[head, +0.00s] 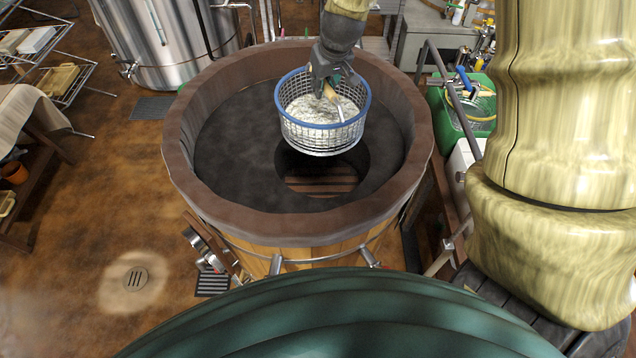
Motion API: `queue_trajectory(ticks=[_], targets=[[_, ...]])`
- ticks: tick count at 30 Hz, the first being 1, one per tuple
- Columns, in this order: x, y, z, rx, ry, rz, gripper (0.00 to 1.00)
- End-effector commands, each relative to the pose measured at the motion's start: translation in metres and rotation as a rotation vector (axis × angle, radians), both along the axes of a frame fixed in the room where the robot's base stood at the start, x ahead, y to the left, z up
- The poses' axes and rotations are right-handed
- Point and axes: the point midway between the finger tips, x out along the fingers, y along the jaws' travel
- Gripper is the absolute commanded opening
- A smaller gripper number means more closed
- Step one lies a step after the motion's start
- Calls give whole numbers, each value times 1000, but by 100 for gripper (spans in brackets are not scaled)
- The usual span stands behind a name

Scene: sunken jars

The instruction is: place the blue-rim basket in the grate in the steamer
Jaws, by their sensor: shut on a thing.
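The blue-rim basket (318,137) is a white wire basket with a blue rim and pale contents. It hangs upright from my gripper (330,88), which is shut on what looks like a handle inside the basket; the fingertips are partly hidden. The steamer (300,224) is a round wooden tub with a broad brown rim and a dark top surface. In that surface is a round dark opening, the grate (322,184), with reddish-brown slats at its bottom. The basket is above the opening's far part and hides it. I cannot tell how high it hangs.
The steamer's raised rim surrounds the basket. A steel tank (165,40) stands behind at left. A green tub (462,108) and metal rails are at right. Racks (45,60) stand at far left. The dark surface left of the basket is clear.

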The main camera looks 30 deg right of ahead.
Motion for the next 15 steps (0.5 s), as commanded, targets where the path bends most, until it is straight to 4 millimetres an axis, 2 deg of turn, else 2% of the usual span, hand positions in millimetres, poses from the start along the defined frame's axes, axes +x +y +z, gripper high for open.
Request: queue_trajectory(ticks=[11,15], targets=[[1,-1,-15,-1,-3,-1,0],[1,0,-27,0,-3,0,0]])
